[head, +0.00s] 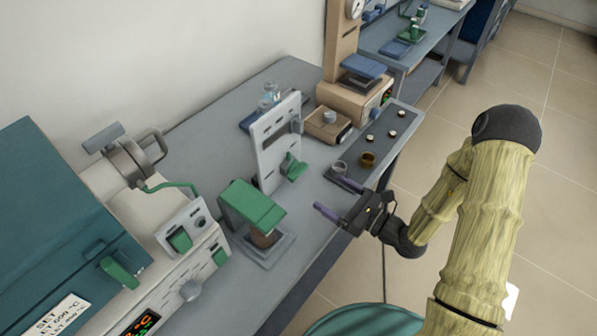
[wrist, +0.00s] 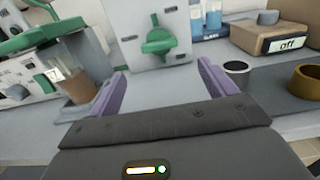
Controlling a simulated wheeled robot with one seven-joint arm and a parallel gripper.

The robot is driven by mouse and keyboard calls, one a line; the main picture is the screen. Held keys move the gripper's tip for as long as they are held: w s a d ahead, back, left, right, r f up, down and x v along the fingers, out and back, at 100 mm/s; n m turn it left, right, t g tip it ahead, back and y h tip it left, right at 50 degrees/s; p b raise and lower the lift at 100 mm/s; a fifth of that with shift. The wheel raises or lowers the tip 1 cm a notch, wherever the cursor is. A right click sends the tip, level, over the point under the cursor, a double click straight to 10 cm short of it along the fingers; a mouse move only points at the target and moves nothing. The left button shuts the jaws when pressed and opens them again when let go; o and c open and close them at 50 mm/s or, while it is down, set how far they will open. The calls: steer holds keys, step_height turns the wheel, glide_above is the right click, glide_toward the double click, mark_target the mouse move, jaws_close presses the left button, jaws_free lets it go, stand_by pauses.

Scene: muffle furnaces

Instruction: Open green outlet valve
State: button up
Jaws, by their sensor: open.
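A green valve handle (head: 293,167) is mounted low on the front of an upright light grey panel (head: 268,168). In the wrist view the green handle (wrist: 158,41) is ahead, above and between my fingertips, on the panel (wrist: 127,33). My gripper (head: 340,202) is open and empty, over the front part of the bench, apart from the handle. Its two purple fingers (wrist: 162,85) point toward the panel. Another green handle (head: 180,240) is on the white machine at left, and one more (head: 120,272) is on the teal furnace door. No label shows which one is the outlet valve.
A green-topped stand with a brown beaker (head: 265,236) is left of the panel. A dark tray (head: 408,119) with small crucibles and a brass ring (head: 367,159) lies to the right. A scale box (wrist: 277,37) reads "off". Blue-liquid vials (wrist: 213,18) stand behind the panel.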

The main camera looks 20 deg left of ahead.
mark_target(299, 173)
steer(key=x, duration=1.2)
steer(key=shift+p, duration=0.3)
steer(key=shift+d, duration=0.1)
steer(key=c, duration=1)
